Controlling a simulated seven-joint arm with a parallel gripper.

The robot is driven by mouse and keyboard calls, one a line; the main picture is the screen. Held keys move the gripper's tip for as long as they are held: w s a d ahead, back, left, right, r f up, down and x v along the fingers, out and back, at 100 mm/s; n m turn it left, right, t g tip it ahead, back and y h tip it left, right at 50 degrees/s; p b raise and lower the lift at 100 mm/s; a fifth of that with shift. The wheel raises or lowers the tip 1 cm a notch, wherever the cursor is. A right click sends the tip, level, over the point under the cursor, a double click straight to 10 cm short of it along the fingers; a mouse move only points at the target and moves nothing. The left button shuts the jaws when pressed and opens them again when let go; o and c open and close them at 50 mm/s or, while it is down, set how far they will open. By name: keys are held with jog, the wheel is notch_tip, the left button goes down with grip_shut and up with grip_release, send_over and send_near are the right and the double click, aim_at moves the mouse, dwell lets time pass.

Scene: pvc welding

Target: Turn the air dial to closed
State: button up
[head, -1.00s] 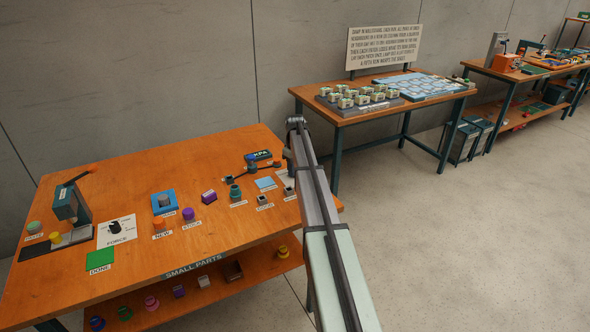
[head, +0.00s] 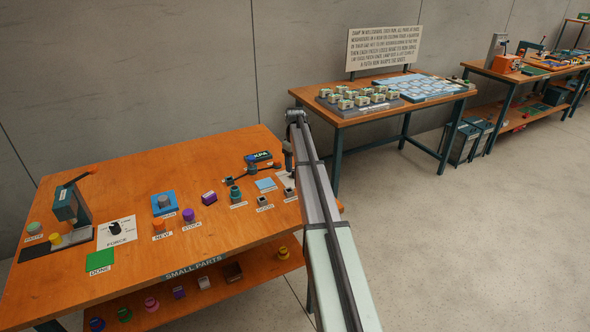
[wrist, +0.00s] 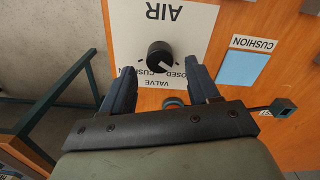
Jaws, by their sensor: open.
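The air dial is a round black knob (wrist: 160,56) with a pale pointer line. The pointer line is aimed down and right, near the CLOSED lettering. My gripper (wrist: 162,80) is open and empty, its two dark fingers standing left and right of the knob, with gaps on both sides. In the head view my gripper (head: 289,160) is over the bench's right end, and my arm hides most of the plate.
A blue cushion pad (wrist: 242,68) with a CUSHION label lies right of the plate. A dark tool with a square end (wrist: 282,107) is at the lower right. The orange bench (head: 130,170) holds several small parts; its right edge is close to the plate.

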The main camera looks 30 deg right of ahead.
notch_tip(320, 180, up, 10)
jog(key=shift+r, duration=0.25)
dwell(0.6)
